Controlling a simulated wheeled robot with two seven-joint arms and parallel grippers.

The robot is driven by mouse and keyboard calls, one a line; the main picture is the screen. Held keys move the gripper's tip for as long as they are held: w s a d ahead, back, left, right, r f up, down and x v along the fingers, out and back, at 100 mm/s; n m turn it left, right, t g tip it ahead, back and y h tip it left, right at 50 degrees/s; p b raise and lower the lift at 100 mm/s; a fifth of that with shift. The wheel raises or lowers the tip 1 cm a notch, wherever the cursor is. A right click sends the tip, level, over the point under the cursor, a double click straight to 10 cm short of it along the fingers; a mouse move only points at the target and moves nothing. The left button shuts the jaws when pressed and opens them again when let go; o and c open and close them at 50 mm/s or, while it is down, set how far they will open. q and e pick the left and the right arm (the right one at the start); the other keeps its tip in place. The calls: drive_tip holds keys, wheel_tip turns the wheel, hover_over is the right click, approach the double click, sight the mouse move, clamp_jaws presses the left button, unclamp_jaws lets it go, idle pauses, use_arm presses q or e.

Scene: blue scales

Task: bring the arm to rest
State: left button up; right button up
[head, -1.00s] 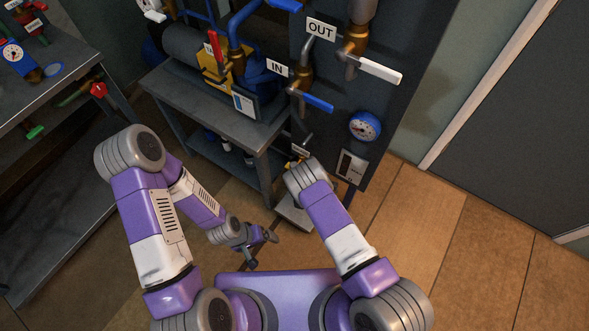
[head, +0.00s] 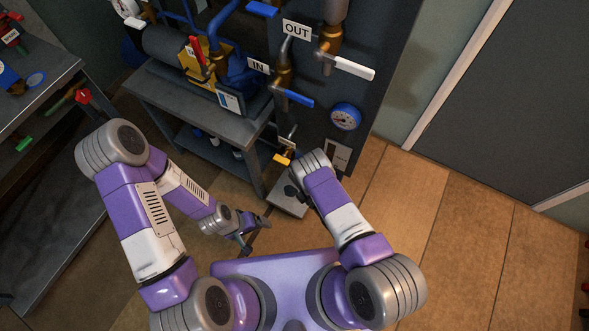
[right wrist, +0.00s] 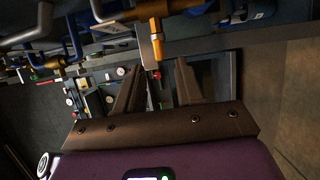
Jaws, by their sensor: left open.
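My left arm bends at an elbow on the left, and its left gripper (head: 254,232) hangs low in front of my purple base, open and empty. My right arm reaches up from the lower right in the head view; its forearm and gripper are mostly hidden behind its own upper links. In the right wrist view the right gripper (right wrist: 158,72) has its two dark fingers spread apart, with nothing held between them. A brass fitting with a red-orange tip (right wrist: 157,52) shows beyond the fingers; I cannot tell its distance.
A dark panel carries an OUT valve with a white handle (head: 347,66), an IN valve with a blue handle (head: 293,98) and a blue gauge (head: 345,116). A grey pump table (head: 201,115) stands left of it, a shelf (head: 50,250) at far left. Wooden floor (head: 450,230) is open at right.

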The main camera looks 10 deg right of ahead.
drive_tip(key=s+d+f+m+g+h+p, duration=0.15)
drive_tip(key=d+m+g+h, duration=0.5)
drive_tip(key=m, duration=0.75)
drive_tip(key=s+a+r+m+g+p, duration=0.1)
drive_tip(key=s+r+m+g, duration=0.3)
drive_tip(key=s+m, duration=0.2)
drive_tip(key=s+a+r+m+g+y+p, duration=0.1)
drive_tip(key=s+a+r+m+g, duration=0.1)
drive_tip(key=s+r+m+g, duration=0.2)
drive_tip(key=s+r+m, duration=0.1)
drive_tip(key=s+m, duration=0.2)
drive_tip(key=s, duration=0.4)
drive_tip(key=shift+s+r, duration=0.2)
drive_tip(key=shift+r, duration=0.05)
